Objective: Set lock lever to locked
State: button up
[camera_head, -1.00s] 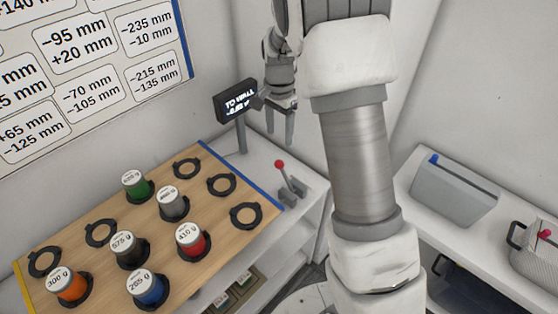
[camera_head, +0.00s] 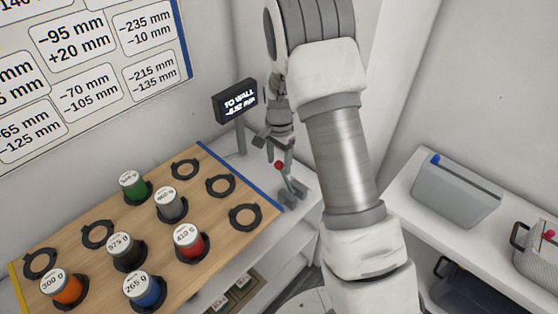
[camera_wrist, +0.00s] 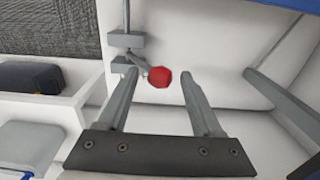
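The lock lever is a thin grey handle with a red ball knob (camera_head: 279,165) on a grey bracket (camera_head: 290,194), at the white table's right end in the head view. The lever leans up and to the left. In the wrist view the red knob (camera_wrist: 159,77) lies between the two fingertips, nearer the left one. My gripper (camera_head: 279,158) is open and empty around or just above the knob; I cannot tell whether a finger touches it. The fingers also show in the wrist view (camera_wrist: 158,74). The lever's lower part is partly hidden there.
A wooden board (camera_head: 150,228) with black rings and several coloured weights lies left of the lever. A small display (camera_head: 237,102) on a post stands behind it. A grey bin (camera_head: 455,190) sits on the right counter.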

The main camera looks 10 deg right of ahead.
grip_shut()
dwell(1.2)
